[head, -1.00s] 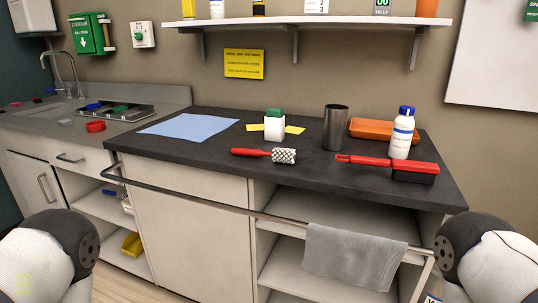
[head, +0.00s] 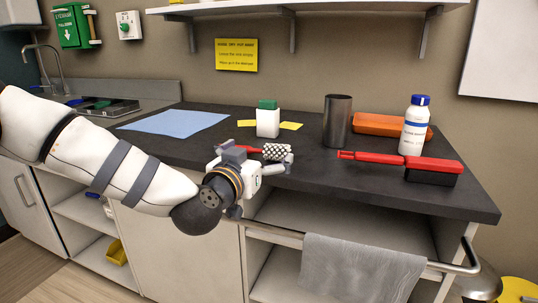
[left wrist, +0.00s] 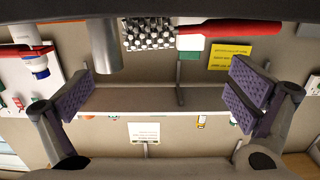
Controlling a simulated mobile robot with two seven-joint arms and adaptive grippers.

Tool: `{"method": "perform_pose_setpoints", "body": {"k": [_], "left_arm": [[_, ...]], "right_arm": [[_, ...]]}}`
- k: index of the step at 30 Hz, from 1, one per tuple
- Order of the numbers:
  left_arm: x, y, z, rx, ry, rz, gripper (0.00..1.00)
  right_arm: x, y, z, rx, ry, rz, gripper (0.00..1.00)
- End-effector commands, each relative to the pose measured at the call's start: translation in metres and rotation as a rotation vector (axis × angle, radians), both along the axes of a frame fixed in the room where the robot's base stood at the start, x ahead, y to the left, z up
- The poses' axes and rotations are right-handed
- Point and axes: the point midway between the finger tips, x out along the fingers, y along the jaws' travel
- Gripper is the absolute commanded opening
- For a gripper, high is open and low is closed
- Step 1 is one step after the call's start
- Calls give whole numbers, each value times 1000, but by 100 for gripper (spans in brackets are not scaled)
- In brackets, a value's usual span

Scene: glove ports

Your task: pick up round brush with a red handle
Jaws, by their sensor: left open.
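The round brush lies on the dark counter top; in the head view its white bristle head (head: 278,152) shows just beyond my left gripper, which hides part of the red handle. In the left wrist view the brush's bristle head (left wrist: 150,34) and red handle (left wrist: 235,30) lie across the top edge, beyond the fingertips. My left gripper (head: 258,164) is open, with its fingers spread wide and nothing between them; the purple pads show in the left wrist view (left wrist: 163,95). My right gripper is not in view.
A flat black brush with a red handle (head: 433,174) lies to the right. A rail with a grey towel (head: 360,268) runs along the counter front.

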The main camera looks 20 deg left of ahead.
Motion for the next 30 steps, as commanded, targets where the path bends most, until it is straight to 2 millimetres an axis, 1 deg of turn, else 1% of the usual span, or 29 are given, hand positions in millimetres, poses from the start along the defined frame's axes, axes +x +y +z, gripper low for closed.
{"method": "perform_pose_setpoints", "body": {"k": [4, 7, 10, 13, 18, 20, 21, 23, 24, 26, 27, 28, 30], "left_arm": [[19, 0, -8, 0, 4, 0, 100], [38, 1, -18, -1, 6, 1, 100], [54, 0, -17, -1, 3, 0, 100], [60, 0, -16, 0, 3, -1, 100], [60, -1, -14, 0, 2, -2, 100], [60, -1, -14, 0, 2, -2, 86], [59, -1, -14, 0, 2, -2, 77], [60, 0, -14, 0, 2, -2, 64], [59, 0, -14, 0, 2, -2, 55], [59, 0, -14, 0, 2, -2, 41], [59, 0, -14, 0, 2, -2, 32], [59, 0, -14, 0, 2, -2, 26], [59, 0, -14, 0, 2, -2, 26]], "right_arm": [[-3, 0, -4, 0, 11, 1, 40], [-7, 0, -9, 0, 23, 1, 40], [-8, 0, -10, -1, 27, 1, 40], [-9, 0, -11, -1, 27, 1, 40], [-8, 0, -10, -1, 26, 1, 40], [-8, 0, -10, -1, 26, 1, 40], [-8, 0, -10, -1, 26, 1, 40], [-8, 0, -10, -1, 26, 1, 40], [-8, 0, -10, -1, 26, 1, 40], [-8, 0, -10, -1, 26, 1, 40], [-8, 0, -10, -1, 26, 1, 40], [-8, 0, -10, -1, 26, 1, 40], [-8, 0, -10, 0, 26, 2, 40]]}}
